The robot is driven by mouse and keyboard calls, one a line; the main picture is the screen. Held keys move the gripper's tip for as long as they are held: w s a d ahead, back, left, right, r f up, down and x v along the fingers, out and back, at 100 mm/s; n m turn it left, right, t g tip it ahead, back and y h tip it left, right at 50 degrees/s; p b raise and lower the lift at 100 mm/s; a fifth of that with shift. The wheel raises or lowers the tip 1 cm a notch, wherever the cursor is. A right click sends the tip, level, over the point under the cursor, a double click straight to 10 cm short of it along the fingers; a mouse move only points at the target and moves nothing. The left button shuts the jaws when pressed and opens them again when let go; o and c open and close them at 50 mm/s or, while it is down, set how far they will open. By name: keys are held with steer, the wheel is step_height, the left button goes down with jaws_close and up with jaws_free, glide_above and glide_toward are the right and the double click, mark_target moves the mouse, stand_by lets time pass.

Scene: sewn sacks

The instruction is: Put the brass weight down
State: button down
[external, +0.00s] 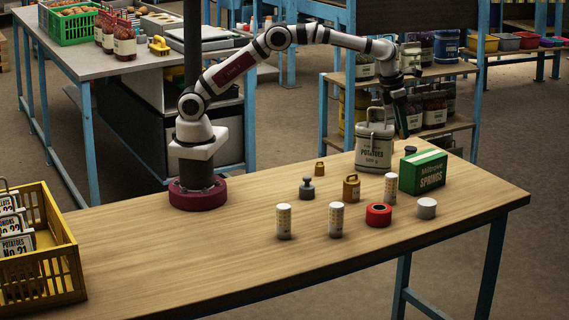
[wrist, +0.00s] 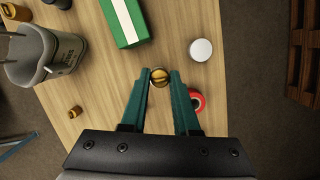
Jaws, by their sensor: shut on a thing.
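My gripper (external: 402,130) hangs above the far right part of the table, beside the potato sack. In the wrist view its two teal fingers (wrist: 161,74) are shut on a round brass weight (wrist: 160,78), seen from above. I cannot make out the held weight in the external view. Another brass weight (external: 351,187) stands on the table. A smaller brass weight (external: 320,169) stands behind it and also shows in the wrist view (wrist: 75,112).
A potato sack (external: 374,155) and a green box (external: 423,172) stand near my gripper. A red roll (external: 379,214), a white disc (external: 427,208), a grey weight (external: 307,189) and patterned cylinders (external: 336,220) stand nearby. A yellow crate (external: 45,275) is at left. The left-middle table is clear.

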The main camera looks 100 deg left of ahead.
glide_above(411, 160)
steer(key=f, duration=0.3)
steer(key=s+f, duration=0.1)
steer(key=f, duration=0.1)
steer(key=shift+d, duration=0.2)
steer(key=x, duration=0.2)
steer(key=s+x, duration=0.1)
steer(key=x, duration=0.1)
steer(key=shift+w+d+f, duration=0.1)
steer(key=shift+d+f, duration=0.05)
steer(key=shift+f, duration=0.15)
steer(key=c, duration=0.7)
jaws_free()
steer(key=shift+o, duration=0.2)
